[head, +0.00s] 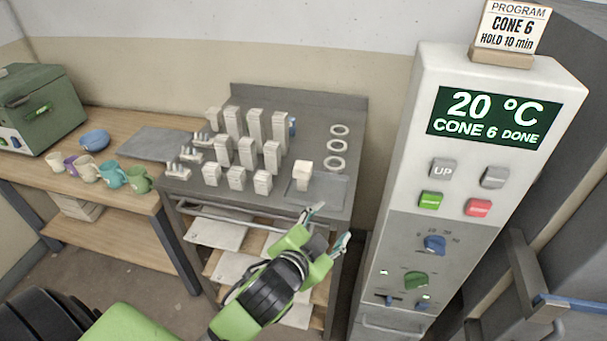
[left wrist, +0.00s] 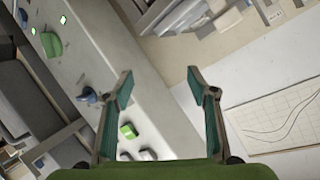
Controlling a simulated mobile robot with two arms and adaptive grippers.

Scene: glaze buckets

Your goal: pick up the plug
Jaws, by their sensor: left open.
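A small pale block with a wider top (head: 303,170) stands on a grey tray at the right end of the metal table. It may be the plug, but I cannot tell for sure. My left gripper (head: 328,226) is open and empty, in front of the table's right front edge, nearer to me than the block and apart from it. In the left wrist view the open fingers (left wrist: 160,84) have nothing between them, and I cannot make out the plug there. My right gripper is not in view.
The metal table (head: 275,202) holds several pale posts and three rings (head: 338,130). A control cabinet (head: 400,170) with buttons and knobs stands close to the right. A wooden bench (head: 115,153) with cups (head: 112,174) is at left. A curve chart (left wrist: 280,118) shows in the wrist view.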

